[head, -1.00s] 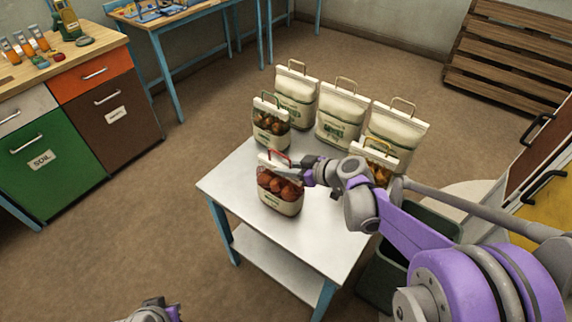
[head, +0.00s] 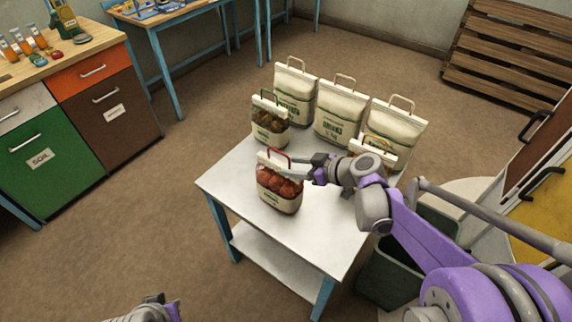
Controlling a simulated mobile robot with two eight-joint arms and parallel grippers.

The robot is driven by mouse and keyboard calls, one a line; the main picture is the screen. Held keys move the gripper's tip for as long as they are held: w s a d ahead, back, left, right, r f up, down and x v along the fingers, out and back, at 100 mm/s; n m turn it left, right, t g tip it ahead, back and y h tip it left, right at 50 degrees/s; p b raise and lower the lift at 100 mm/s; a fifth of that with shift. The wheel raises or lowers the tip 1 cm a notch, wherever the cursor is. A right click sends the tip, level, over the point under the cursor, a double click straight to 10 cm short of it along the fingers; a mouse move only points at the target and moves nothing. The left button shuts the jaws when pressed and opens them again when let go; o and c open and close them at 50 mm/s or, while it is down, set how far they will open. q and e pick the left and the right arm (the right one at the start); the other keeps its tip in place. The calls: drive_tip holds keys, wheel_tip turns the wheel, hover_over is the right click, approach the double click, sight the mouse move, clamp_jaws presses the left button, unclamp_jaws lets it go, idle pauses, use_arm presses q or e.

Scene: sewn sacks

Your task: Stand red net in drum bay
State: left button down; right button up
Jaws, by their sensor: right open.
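The red net (head: 279,187) is a pale sack with a window of reddish round contents and a red handle. It stands upright near the front left of the white table (head: 230,185). My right gripper (head: 303,167) is open, just right of the sack's top edge and below the handle. I cannot tell whether its fingertips touch the sack. Part of my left gripper (head: 165,308) shows at the bottom edge, away from the table. I cannot tell which place is the drum bay.
A green-handled net sack (head: 270,121) stands behind, with several white sacks (head: 340,112) along the table's back. Another small sack (head: 374,151) is partly hidden by my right arm. A dark bin (head: 400,275) stands right of the table. The table's front is clear.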

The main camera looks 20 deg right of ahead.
drive_tip(key=v, duration=0.8)
drive_tip(key=s+a+f+m+g+h, duration=0.2)
drive_tip(key=s+f+m+h, duration=0.1)
drive_tip(key=s, duration=0.7)
drive_tip(key=s+a+f+m+g+h, duration=0.2)
drive_tip(key=s+f+m+h, duration=0.2)
drive_tip(key=s, duration=0.5)
wheel_tip(320, 180, down, 2)
drive_tip(key=shift+s+a+f+m+h, duration=0.25)
drive_tip(key=shift+s+m+h, duration=0.05)
drive_tip(key=shift+s, duration=0.05)
